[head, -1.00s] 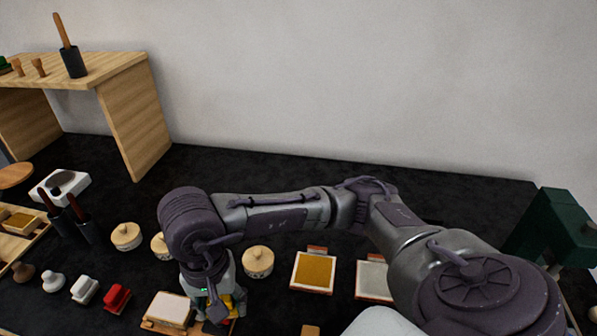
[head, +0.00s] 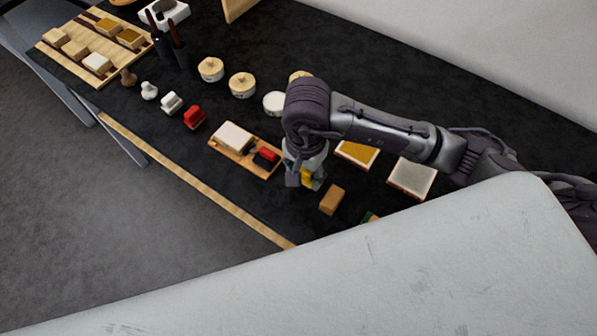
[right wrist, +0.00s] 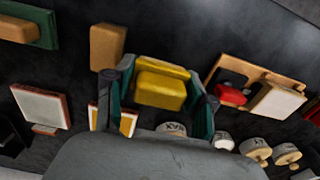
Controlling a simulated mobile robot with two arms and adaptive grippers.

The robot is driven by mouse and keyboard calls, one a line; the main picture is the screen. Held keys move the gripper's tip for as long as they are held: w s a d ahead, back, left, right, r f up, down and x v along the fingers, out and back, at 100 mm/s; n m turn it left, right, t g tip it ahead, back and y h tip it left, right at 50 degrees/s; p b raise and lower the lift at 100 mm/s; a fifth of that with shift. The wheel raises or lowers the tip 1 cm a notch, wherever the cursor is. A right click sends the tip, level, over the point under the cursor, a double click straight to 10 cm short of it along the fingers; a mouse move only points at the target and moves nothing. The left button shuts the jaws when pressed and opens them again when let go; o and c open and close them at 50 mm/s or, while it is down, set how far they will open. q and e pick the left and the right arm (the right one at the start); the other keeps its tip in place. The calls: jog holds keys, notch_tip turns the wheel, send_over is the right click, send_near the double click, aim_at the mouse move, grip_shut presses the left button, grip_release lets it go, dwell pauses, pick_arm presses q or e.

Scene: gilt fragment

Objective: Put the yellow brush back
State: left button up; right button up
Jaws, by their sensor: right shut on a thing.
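My right gripper (head: 303,180) is shut on the yellow brush (head: 307,175), just right of a wooden tray (head: 228,151). In the right wrist view, the brush (right wrist: 160,90) is a yellow block with a wider, darker yellow part, held between the two dark-green fingers of the gripper (right wrist: 165,93). The brush looks clear of the tray; its height above the table is hard to tell. A red brush (head: 194,117) and a white brush (head: 171,102) stand in a row to the left. My left gripper is not in view.
The tray holds a pale block (head: 232,136) and a red-and-black piece (head: 267,157). Several round lidded jars (head: 242,84) stand behind. A tan block (head: 332,200) and framed pads (head: 411,178) lie to the right. Dark tabletop shows in front of the row of brushes.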

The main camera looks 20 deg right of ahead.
jog(key=shift+w+a+f, duration=0.2)
jog(key=shift+w+f, duration=0.05)
jog(key=shift+w, duration=0.2)
jog(key=shift+w+a+f, duration=0.15)
jog(key=shift+w+f, duration=0.1)
jog(key=shift+w, duration=0.15)
jog(key=shift+w+f, duration=0.1)
jog(key=shift+f, duration=0.2)
notch_tip(320, 180, down, 3)
jog(key=shift+f+p, duration=0.15)
jog(key=shift+p, duration=0.7)
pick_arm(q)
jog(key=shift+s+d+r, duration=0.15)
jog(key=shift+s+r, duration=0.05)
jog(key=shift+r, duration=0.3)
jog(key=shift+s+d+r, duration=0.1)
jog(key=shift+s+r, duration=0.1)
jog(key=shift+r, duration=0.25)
pick_arm(e)
jog(key=shift+f, duration=0.2)
jog(key=shift+f+b, duration=0.2)
jog(key=shift+b, duration=0.1)
jog(key=o, duration=1.1)
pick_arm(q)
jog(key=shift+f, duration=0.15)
pick_arm(e)
jog(key=shift+r, duration=0.1)
